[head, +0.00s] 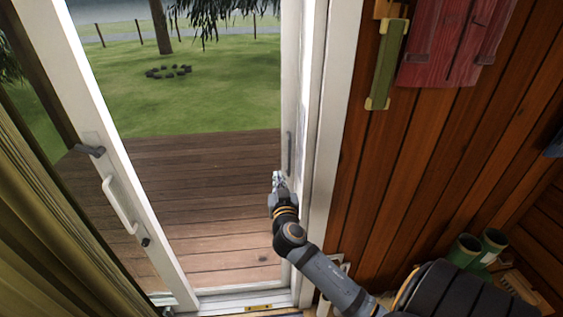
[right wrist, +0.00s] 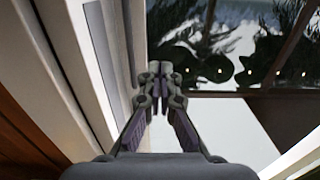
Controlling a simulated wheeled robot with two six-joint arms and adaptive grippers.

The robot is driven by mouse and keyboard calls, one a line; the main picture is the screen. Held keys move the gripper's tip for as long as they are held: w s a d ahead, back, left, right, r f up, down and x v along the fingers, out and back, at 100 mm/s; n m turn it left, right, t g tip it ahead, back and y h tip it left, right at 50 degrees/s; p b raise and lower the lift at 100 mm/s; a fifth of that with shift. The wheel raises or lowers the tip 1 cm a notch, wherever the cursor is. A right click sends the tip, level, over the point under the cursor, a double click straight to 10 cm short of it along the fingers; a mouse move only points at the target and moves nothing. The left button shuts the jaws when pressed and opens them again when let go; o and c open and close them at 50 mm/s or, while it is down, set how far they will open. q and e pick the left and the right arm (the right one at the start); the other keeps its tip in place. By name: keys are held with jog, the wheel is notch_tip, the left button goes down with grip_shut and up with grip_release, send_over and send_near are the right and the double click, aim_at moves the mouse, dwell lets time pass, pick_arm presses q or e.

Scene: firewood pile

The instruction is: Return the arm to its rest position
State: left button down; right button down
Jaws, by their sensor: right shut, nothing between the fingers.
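My right gripper (head: 278,180) is shut and empty. In the head view it is held up in front of the door opening, close to the right door frame (head: 326,120). In the right wrist view its fingers (right wrist: 159,75) meet at the tips, with a pale frame (right wrist: 95,60) close on the left. I cannot tell if the gripper touches the frame. My right arm reaches in from the lower right. My left gripper is not in view.
A white sliding door (head: 88,130) with a white handle (head: 120,204) stands left of the opening. A wooden deck (head: 200,190) and grass lie outside. A wood-plank wall (head: 400,150) is at right, with green boots (head: 464,250) below. A curtain (head: 50,245) hangs at left.

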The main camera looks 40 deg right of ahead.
jog(key=shift+s+a, duration=0.15)
jog(key=shift+s, duration=0.15)
jog(key=s+f+n+g+y, duration=0.2)
jog(key=s+f, duration=0.1)
jog(key=f, duration=1)
jog(key=s+a+f+n+g+y, duration=0.1)
jog(key=s+f+g, duration=0.2)
jog(key=f, duration=0.9)
jog(key=s+f+n+g+y, duration=0.2)
jog(key=s+f, duration=0.2)
jog(key=f, duration=0.9)
jog(key=s+a+f+g+y, duration=0.1)
jog(key=s+a+f+g, duration=0.1)
jog(key=s+f, duration=0.5)
jog(key=s+a+f+n+g+y, duration=0.1)
jog(key=s+a+f, duration=0.3)
jog(key=s, duration=1.1)
jog(key=s+a+f+g+y, duration=0.1)
jog(key=s+a+f+g, duration=0.2)
jog(key=s+f, duration=0.7)
jog(key=shift+s+f+n+g, duration=0.3)
jog(key=shift+s+f+g, duration=0.1)
jog(key=shift+s+g, duration=0.25)
jog(key=shift+a, duration=0.1)
